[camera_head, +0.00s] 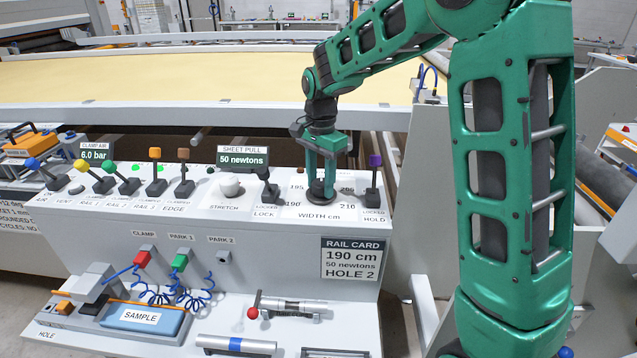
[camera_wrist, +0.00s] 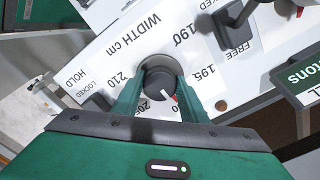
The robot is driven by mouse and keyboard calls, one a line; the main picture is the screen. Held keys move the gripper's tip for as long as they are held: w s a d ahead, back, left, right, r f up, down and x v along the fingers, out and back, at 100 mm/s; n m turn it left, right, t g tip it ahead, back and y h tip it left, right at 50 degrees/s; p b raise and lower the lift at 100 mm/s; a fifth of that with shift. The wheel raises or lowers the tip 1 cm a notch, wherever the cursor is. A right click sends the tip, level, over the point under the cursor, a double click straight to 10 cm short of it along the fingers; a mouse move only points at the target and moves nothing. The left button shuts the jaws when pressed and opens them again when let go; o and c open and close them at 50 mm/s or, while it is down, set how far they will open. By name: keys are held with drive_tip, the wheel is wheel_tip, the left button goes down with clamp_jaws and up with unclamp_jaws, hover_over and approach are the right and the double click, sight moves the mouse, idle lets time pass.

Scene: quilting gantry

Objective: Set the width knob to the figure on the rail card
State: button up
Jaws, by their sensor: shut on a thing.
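The dark round width knob (camera_wrist: 158,82) sits on the white panel, on a dial marked "WIDTH cm". My gripper (camera_head: 321,186) comes down on it from above and is shut on it, one finger on each side; the wrist view shows both fingers (camera_wrist: 160,76). A red and white pointer mark on the knob points between the 195 and 205 figures, about where 200 would be; that figure is hidden by a finger. The 190 figure (camera_wrist: 178,38) is readable beside the knob. The rail card (camera_head: 351,259) reads 190 cm, 50 newtons, HOLE 2.
A dark lock lever (camera_head: 266,184) stands left of the dial, and a purple-topped hold lever (camera_head: 374,180) close on its right. The sheet pull display (camera_head: 243,159) reads 50 newtons.

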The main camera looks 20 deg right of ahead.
drive_tip(key=n, duration=0.6)
drive_tip(key=shift+r, duration=0.1)
drive_tip(key=n, duration=0.4)
drive_tip(key=shift+d, duration=0.1)
drive_tip(key=n, duration=0.3)
drive_tip(key=shift+d+n, duration=0.1)
drive_tip(key=shift+n, duration=0.3)
drive_tip(key=n, duration=0.5)
drive_tip(key=shift+w+d, duration=0.1)
drive_tip(key=shift+d+n, duration=0.15)
drive_tip(key=shift+n, duration=1.95)
drive_tip(key=shift+w, duration=0.1)
drive_tip(key=o, duration=0.9)
drive_tip(key=shift+d, duration=0.1)
drive_tip(key=shift+o, duration=0.7)
